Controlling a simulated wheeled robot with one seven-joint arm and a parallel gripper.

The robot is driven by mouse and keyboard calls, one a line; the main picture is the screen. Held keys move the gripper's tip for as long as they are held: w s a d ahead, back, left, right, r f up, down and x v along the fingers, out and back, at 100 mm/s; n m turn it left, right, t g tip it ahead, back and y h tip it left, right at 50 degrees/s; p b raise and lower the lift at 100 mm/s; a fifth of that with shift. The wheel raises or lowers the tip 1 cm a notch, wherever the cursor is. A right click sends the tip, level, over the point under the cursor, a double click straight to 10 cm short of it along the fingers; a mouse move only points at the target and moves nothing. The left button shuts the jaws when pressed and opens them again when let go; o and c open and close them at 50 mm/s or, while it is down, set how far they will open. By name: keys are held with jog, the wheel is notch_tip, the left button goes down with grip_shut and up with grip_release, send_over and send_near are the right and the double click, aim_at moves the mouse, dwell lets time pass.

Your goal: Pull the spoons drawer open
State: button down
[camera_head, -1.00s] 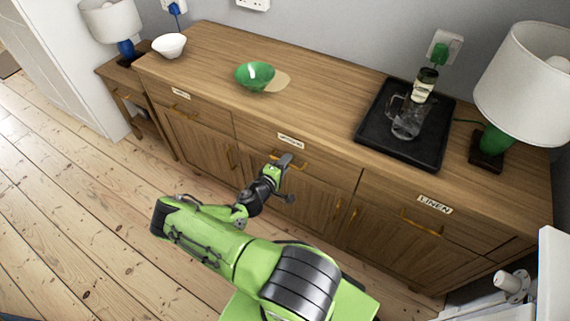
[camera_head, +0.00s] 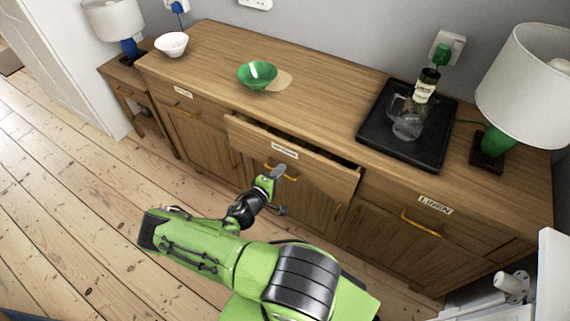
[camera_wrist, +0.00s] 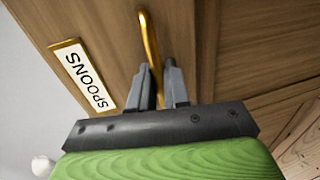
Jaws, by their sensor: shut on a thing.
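The spoons drawer (camera_head: 310,166) is the middle drawer of the wooden sideboard and stands partly open, with a dark gap behind its front. Its label reads SPOONS in the wrist view (camera_wrist: 83,76). Its brass handle (camera_head: 285,173) also shows in the wrist view (camera_wrist: 149,38), running between my fingers. My gripper (camera_head: 277,174) is shut on this handle; in the wrist view its two fingers (camera_wrist: 159,88) stand on either side of the bar. The inside of the drawer is mostly hidden by its front.
On the sideboard top (camera_head: 325,103) are a white bowl (camera_head: 172,45), a green bowl (camera_head: 257,76) and a black tray (camera_head: 384,143) with a glass jug and a bottle. The linen drawer (camera_head: 425,213) at right is shut. Floorboards (camera_head: 75,190) at left are clear.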

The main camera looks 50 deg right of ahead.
jog(key=f+v, duration=0.2)
jog(key=v, duration=0.9)
jog(key=f+b+v, duration=0.1)
jog(key=f+v, duration=0.1)
jog(key=v, duration=0.9)
jog(key=shift+a, duration=0.4)
jog(key=shift+s, duration=0.1)
jog(key=c, duration=1.4)
grip_release()
jog(key=shift+o, duration=0.2)
jog(key=p+v, duration=0.1)
jog(key=v, duration=1.4)
jog(key=shift+a, duration=0.35)
